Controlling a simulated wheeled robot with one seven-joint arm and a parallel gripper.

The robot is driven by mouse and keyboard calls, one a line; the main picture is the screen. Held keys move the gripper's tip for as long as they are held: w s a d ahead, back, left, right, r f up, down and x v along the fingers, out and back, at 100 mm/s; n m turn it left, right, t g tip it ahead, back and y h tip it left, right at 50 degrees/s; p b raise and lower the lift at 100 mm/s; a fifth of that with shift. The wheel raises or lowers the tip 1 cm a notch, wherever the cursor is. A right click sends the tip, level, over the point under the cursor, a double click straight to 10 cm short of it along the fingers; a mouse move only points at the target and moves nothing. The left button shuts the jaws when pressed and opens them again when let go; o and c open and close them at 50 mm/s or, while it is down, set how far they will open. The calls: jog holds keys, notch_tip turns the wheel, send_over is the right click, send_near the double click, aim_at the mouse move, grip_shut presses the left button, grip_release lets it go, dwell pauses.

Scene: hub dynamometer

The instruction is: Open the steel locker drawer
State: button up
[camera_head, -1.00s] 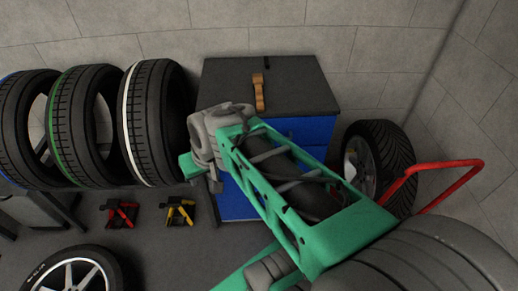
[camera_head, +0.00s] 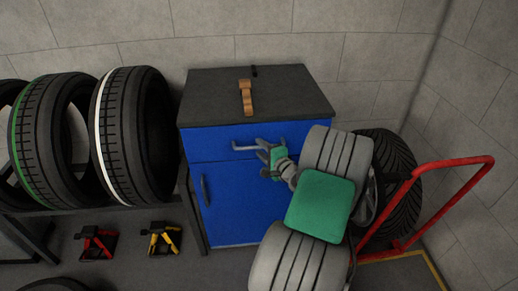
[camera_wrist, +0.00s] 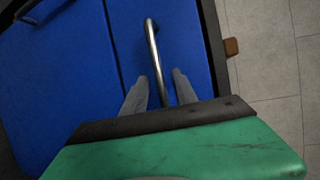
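The steel locker (camera_head: 240,205) is a blue cabinet with a dark top against the wall. Its drawer (camera_head: 212,143) is the upper blue front and looks shut. The drawer's metal bar handle (camera_head: 243,148) shows in the head view. In the wrist view the handle (camera_wrist: 152,45) runs toward my gripper (camera_wrist: 161,88). My gripper's two grey fingers are apart, one on each side of the bar's near end. I cannot tell whether they touch it. In the head view my gripper (camera_head: 263,147) is at the right part of the handle, which it partly hides.
A lower door (camera_head: 230,190) has a dark upright handle. A wooden-coloured tool (camera_head: 246,97) lies on the dark top. Racked tyres (camera_head: 130,135) stand left. A red trolley handle (camera_head: 440,165) and a tyre (camera_head: 400,185) stand right. Jack stands (camera_head: 162,240) are on the floor.

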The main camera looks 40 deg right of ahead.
jog(key=shift+x, duration=0.9)
jog(key=shift+c, duration=0.2)
grip_shut()
dwell(0.5)
